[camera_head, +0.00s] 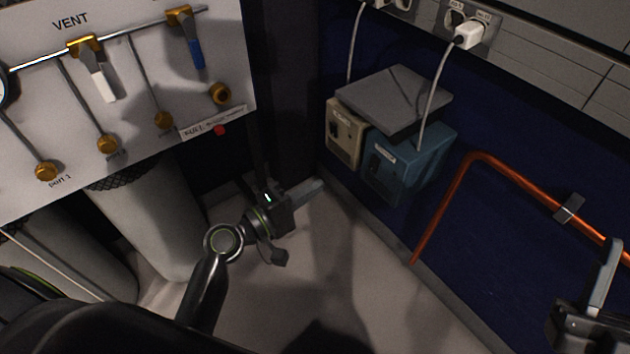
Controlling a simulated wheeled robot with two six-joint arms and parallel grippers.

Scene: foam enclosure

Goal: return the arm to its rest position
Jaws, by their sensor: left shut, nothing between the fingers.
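My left arm comes in from the bottom left, and its dark wrist carries a small green light. My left gripper (312,187) is shut and empty. It points to the upper right, over the pale floor, below the boxes on the blue wall. My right gripper (603,275) shows in part at the bottom right edge, with a grey finger pointing up near the copper pipe. The frame cuts it off, so its opening cannot be told.
A white VENT panel (60,110) with valves stands at the left above pale cylinders (150,220). A blue box (410,165) and a beige box (343,133) sit under a grey slab (395,98). A copper pipe (520,180) runs along the right. The middle floor (330,270) is clear.

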